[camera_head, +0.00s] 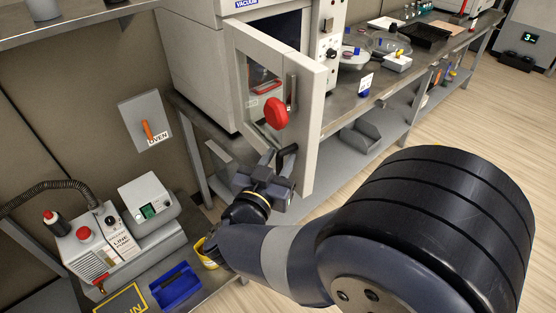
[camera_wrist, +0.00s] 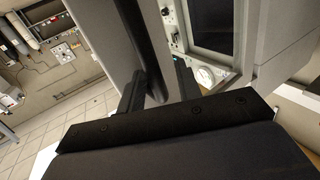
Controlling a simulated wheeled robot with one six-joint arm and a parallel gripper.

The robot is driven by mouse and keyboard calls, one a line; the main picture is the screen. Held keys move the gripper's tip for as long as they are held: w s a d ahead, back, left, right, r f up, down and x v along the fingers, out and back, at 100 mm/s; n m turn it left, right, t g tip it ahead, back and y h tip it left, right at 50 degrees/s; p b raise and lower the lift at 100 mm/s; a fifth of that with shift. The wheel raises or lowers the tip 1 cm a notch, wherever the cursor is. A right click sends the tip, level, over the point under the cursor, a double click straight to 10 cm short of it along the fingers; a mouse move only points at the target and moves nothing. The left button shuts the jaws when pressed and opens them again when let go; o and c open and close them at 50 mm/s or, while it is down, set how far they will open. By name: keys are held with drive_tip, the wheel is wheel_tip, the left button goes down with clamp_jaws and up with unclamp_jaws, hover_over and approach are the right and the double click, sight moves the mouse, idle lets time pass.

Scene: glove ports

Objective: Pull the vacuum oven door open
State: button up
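The vacuum oven (camera_head: 196,60) stands on the bench at top centre. Its pale door (camera_head: 313,130) is ajar, swung out toward me, and the dark chamber shows above it. The door carries a window, a dark upright handle (camera_head: 291,92) and a red knob (camera_head: 277,113). My gripper (camera_head: 276,158) is at the lower part of the door, below the handle and knob. In the wrist view its two fingers (camera_wrist: 158,90) are apart, close to a pale panel (camera_wrist: 100,35) and a dark bar (camera_wrist: 143,45). Whether they touch either is unclear.
A line pump (camera_head: 95,245) and a blue tray (camera_head: 175,287) are at lower left. A wall panel with an orange lever (camera_head: 146,130) is left of the oven. Trays and glassware crowd the bench (camera_head: 376,95) to the right. The wooden floor (camera_head: 500,125) at right is clear.

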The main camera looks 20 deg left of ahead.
drive_tip(key=s, duration=1)
drive_tip(key=shift+s, duration=0.4)
drive_tip(key=w, duration=1.1)
drive_tip(key=shift+d, duration=0.15)
drive_tip(key=shift+f, duration=0.1)
